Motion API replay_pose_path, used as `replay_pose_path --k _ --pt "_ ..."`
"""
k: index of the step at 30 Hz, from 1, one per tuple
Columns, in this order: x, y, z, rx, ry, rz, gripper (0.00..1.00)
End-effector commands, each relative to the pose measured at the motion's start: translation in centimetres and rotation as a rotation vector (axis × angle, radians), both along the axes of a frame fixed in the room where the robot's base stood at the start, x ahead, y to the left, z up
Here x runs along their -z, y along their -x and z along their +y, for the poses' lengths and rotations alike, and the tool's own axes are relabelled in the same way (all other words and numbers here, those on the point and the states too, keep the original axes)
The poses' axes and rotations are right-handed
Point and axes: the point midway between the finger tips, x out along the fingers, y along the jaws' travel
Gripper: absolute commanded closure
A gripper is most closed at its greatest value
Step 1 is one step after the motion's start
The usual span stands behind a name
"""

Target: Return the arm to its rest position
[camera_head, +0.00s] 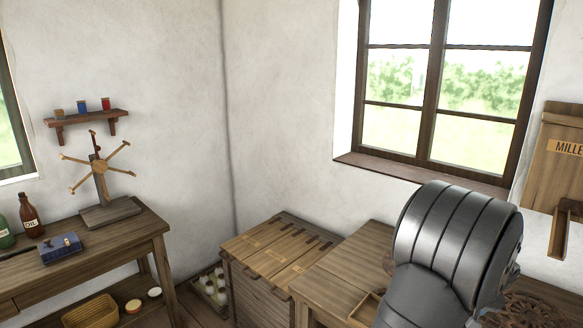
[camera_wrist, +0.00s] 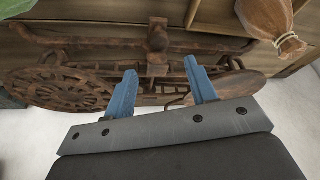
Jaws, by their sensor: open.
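My gripper (camera_wrist: 160,88) shows in the wrist view with its two blue fingers apart and nothing between them. Beyond the fingers is a rusty metal piece (camera_wrist: 100,85) with a patterned round plate and long bars. I cannot tell whether the fingers touch it, but it looks farther away than they are. In the head view my dark arm rises at the lower right and hides part of the wooden table (camera_head: 352,262). The gripper itself is not seen in the head view.
A slotted wooden cabinet (camera_head: 262,262) stands left of the table. A workbench (camera_head: 120,243) at the left holds bottles, a blue box (camera_head: 60,248) and a wooden winder (camera_head: 100,185). A wooden box labelled MILLE (camera_head: 556,160) hangs at the right. A brown sack (camera_wrist: 268,22) shows in the wrist view.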

Motion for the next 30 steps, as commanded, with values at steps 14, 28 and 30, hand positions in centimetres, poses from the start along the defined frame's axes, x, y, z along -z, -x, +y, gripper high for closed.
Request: replay_pose_path --k 14,28,30 --pt "-6.8 2.7 1.1 -0.002 -0.004 0.004 0.48" --pt "1.9 -0.7 -0.2 -0.001 -0.002 0.003 0.48" --pt "3.1 -1.1 -0.4 -0.001 -0.002 0.003 0.48"
